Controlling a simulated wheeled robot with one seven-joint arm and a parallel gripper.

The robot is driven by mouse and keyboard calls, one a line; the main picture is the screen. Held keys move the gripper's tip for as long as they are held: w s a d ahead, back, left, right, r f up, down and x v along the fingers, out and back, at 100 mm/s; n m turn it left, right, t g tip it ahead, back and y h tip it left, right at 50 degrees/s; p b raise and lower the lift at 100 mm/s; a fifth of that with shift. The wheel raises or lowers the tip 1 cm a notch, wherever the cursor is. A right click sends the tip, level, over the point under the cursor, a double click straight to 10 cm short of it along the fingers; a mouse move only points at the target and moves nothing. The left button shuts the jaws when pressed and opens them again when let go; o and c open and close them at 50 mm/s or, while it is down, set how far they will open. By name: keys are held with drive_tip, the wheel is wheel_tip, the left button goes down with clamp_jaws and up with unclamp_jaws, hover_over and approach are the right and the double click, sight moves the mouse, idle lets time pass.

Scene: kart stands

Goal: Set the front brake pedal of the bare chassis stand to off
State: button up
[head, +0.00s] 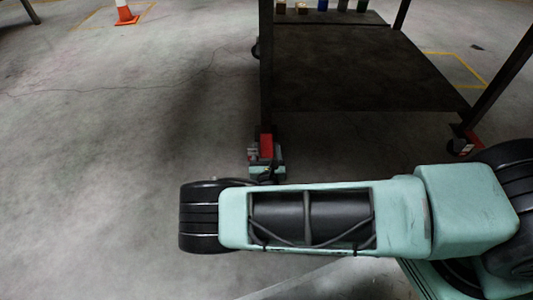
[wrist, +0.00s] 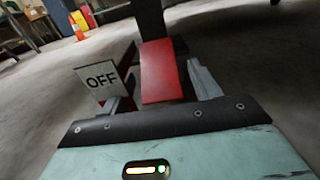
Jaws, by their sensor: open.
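The bare chassis stand is a dark frame with a flat lower shelf (head: 360,75) in the head view. A red brake pedal (head: 266,144) is at the foot of its near left leg. In the wrist view the red pedal (wrist: 161,75) lies straight ahead, sloping towards me below the dark leg. A white plate reading OFF (wrist: 101,80) is left of it. My gripper (wrist: 163,80) is open, with one grey finger either side of the pedal. I cannot tell whether they touch it. In the head view my gripper (head: 265,170) is low by the pedal, partly hidden by my arm.
A second red pedal (head: 466,139) is at the stand's right leg. Several small items, including a blue can (head: 322,5), stand at the shelf's far edge. An orange cone (head: 125,13) is far left.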

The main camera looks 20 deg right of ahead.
drive_tip(key=shift+x, duration=0.85)
clamp_jaws()
drive_tip(key=r+p, duration=0.1)
drive_tip(key=p, duration=0.2)
drive_tip(key=shift+s+g, duration=0.15)
drive_tip(key=shift+g, duration=0.25)
drive_tip(key=r+g+p, duration=0.1)
drive_tip(key=p, duration=0.4)
drive_tip(key=shift+s+y+p, duration=0.1)
drive_tip(key=shift+y+p, duration=0.2)
drive_tip(key=shift+y, duration=0.1)
drive_tip(key=g+p, duration=0.1)
drive_tip(key=p, duration=0.3)
drive_tip(key=g+p, duration=0.2)
drive_tip(key=p, duration=0.2)
drive_tip(key=shift+s+a+r+y, duration=0.1)
drive_tip(key=shift+s+r+y, duration=0.05)
drive_tip(key=shift+r+y, duration=0.2)
drive_tip(key=shift+f+g+p, duration=0.2)
drive_tip(key=shift+g+p, duration=0.2)
drive_tip(key=shift+p, duration=0.75)
drive_tip(key=shift+s, duration=0.1)
